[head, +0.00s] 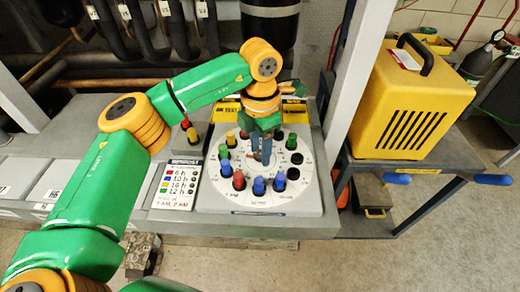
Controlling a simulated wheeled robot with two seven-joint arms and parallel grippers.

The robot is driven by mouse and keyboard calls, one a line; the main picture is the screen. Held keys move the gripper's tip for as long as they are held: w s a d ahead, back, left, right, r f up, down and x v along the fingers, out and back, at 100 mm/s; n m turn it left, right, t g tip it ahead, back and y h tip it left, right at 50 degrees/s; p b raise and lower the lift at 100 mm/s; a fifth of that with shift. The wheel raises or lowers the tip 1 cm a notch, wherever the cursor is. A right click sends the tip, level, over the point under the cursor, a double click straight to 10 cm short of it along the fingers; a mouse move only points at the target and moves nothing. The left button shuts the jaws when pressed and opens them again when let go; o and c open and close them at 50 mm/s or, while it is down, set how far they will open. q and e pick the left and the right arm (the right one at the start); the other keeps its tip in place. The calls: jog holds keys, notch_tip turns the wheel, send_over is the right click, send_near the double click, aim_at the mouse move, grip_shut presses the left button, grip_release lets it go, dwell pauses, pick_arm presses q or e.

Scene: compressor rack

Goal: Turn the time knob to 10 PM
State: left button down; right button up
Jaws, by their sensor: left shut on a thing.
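The timer dial (238,205) is a round white plate on the grey bench, ringed with several coloured pegs in red, blue, green, yellow and black. My left gripper (262,156) points down over the dial's middle. It is shut on the time knob at the centre, which is mostly hidden by the fingers. The knob's pointing direction cannot be told. The printing around the rim is too small to read for sure. A white defrost card (178,186) with coloured dots and hour values lies just left of the dial. My right gripper is not in view.
Pegs stand close around my left gripper on the dial. Yellow labels (228,108) lie behind it. A grey post (352,75) rises to the right, beside a yellow machine (412,100) on a blue-handled cart. Dark pipes run along the back left.

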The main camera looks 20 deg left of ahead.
pick_arm(q)
jog(key=m, duration=0.5)
jog(key=shift+m, duration=2.5)
jog(key=shift+c, duration=2.2)
grip_release()
jog(key=shift+d, duration=0.1)
